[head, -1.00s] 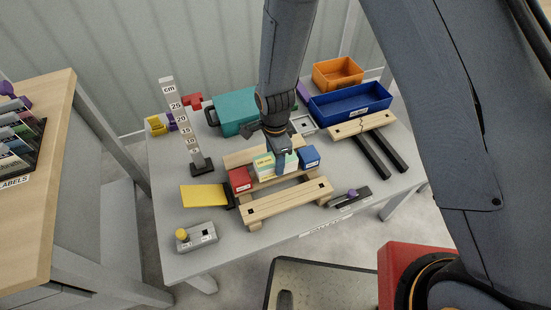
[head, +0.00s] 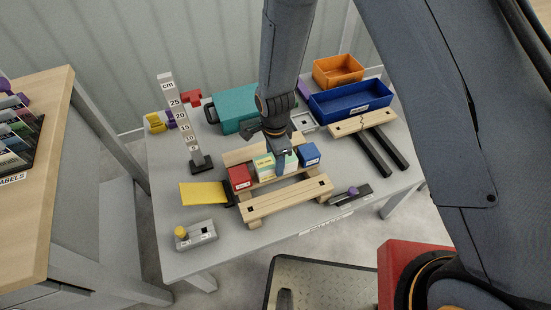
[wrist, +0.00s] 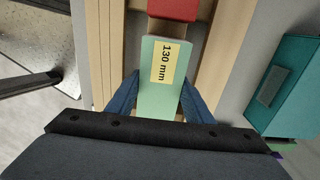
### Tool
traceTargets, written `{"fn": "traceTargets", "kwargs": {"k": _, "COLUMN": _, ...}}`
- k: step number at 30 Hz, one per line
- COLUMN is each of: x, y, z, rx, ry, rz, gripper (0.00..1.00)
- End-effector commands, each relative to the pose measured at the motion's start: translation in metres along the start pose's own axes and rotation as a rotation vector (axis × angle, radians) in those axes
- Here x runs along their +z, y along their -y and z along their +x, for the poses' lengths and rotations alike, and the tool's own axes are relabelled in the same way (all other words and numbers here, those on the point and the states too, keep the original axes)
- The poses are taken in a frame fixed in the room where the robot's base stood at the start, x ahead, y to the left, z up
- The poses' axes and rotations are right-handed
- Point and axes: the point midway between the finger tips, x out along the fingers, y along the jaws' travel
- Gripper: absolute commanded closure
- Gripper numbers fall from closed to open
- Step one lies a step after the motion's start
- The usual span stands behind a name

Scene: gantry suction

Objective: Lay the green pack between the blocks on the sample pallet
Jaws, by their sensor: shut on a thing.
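The sample pallet (head: 286,203) is a pale wooden pallet with slats on the grey table. A red block (head: 239,177) stands at its left end and a blue block (head: 309,153) at its right end. The green pack (head: 263,167) is between them, a pale green bar with a yellow label. My gripper (head: 279,162) is shut on its middle from above. In the wrist view my blue fingers (wrist: 160,98) press both sides of the pack (wrist: 153,91), labelled 130 mm, with the red block (wrist: 173,9) just beyond its end. Its underside is hidden, so I cannot tell whether it touches the slats.
A teal case (head: 233,108) stands behind the pallet, and a height scale (head: 185,126) behind left. Blue (head: 352,104) and orange (head: 338,72) bins are at the back right. A yellow plate (head: 203,193) and a button box (head: 196,235) lie at left.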

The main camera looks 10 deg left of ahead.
Motion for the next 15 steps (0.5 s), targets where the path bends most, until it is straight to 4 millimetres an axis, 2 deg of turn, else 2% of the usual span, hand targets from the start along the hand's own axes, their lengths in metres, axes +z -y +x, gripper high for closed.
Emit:
{"fn": "traceTargets", "kwargs": {"k": 4, "x": 0.0001, "y": 0.0003, "z": 0.0036, "rx": -0.001, "ry": 0.000, "rz": 0.000, "gripper": 0.85}}
{"fn": "traceTargets", "kwargs": {"k": 5, "x": 0.0001, "y": 0.0004, "z": 0.0033, "rx": -0.001, "ry": 0.000, "rz": 0.000, "gripper": 0.50}}
{"fn": "traceTargets", "kwargs": {"k": 8, "x": 0.0001, "y": 0.0004, "z": 0.0029, "rx": -0.001, "ry": 0.000, "rz": 0.000, "gripper": 0.33}}
{"fn": "traceTargets", "kwargs": {"k": 15, "x": 0.0001, "y": 0.0000, "z": 0.0031, "rx": 0.000, "ry": 0.000, "rz": 0.000, "gripper": 0.31}}
